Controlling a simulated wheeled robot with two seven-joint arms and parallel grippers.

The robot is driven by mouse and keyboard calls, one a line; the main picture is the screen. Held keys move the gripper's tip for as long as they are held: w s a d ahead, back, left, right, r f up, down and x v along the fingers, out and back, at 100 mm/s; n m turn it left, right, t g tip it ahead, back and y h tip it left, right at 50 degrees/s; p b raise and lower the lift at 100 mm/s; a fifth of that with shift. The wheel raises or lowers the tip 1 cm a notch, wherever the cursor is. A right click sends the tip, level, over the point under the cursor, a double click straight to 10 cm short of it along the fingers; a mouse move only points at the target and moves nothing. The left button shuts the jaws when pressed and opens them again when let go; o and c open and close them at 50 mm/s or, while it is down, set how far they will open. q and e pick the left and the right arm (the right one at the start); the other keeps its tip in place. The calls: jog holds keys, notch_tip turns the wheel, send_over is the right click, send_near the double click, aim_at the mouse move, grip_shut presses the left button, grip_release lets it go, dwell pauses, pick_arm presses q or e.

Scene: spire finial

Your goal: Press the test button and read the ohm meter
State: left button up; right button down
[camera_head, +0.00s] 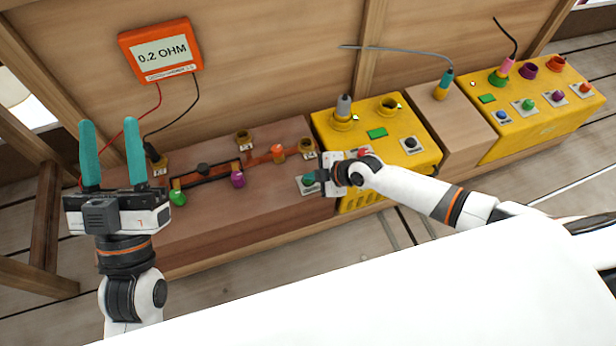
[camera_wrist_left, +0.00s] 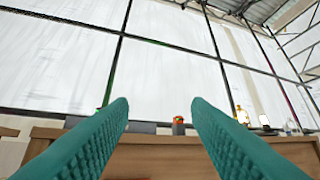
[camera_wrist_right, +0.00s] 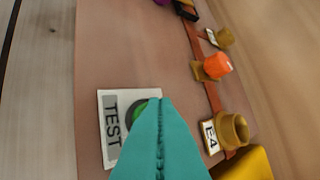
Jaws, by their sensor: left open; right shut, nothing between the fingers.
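The orange ohm meter (camera_head: 160,52) hangs on the wooden back wall; its screen reads "0.2 OHM". A red and a black lead run down from it. The green test button (camera_wrist_right: 136,111) sits on a white plate marked TEST (camera_wrist_right: 112,130) at the right end of the brown wooden block; it also shows in the head view (camera_head: 308,180). My right gripper (camera_wrist_right: 160,103) is shut and empty, its teal tips over the button and hiding part of it. I cannot tell whether they touch. My left gripper (camera_head: 111,128) is open, empty and raised at the left, fingers pointing up.
The wooden block (camera_head: 250,230) carries brass terminals, an orange knob (camera_wrist_right: 216,65), a purple knob (camera_head: 238,180) and a green knob (camera_head: 178,198). A yellow box (camera_head: 425,158) and another yellow box (camera_head: 545,115) with buttons stand to the right, a wooden block (camera_head: 470,125) between them.

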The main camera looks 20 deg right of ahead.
pick_arm(q)
jog(key=shift+w+f+g+y+p, duration=0.3)
jog(key=shift+w+f+g, duration=0.5)
jog(key=shift+f+g, duration=0.25)
pick_arm(e)
jog(key=shift+r, duration=0.55)
jog(key=shift+r, duration=0.25)
jog(key=shift+r+p, duration=0.7)
jog(key=shift+p, duration=0.15)
jog(key=shift+r+p, duration=0.65)
jog(key=shift+r, duration=0.15)
jog(key=shift+r+p, duration=0.45)
jog(key=shift+r, duration=0.1)
pick_arm(q)
notch_tip(320, 180, down, 14)
jog(key=a+g+y, duration=0.2)
jog(key=g+y, duration=0.1)
jog(key=g, duration=0.7)
jog(key=shift+s+a+f+n+y, duration=0.2)
jog(key=shift+s+n+y, duration=0.1)
jog(key=shift+s, duration=0.15)
pick_arm(e)
jog(key=shift+r, duration=0.2)
pick_arm(q)
jog(key=shift+r+g, duration=0.1)
jog(key=shift+g, duration=0.15)
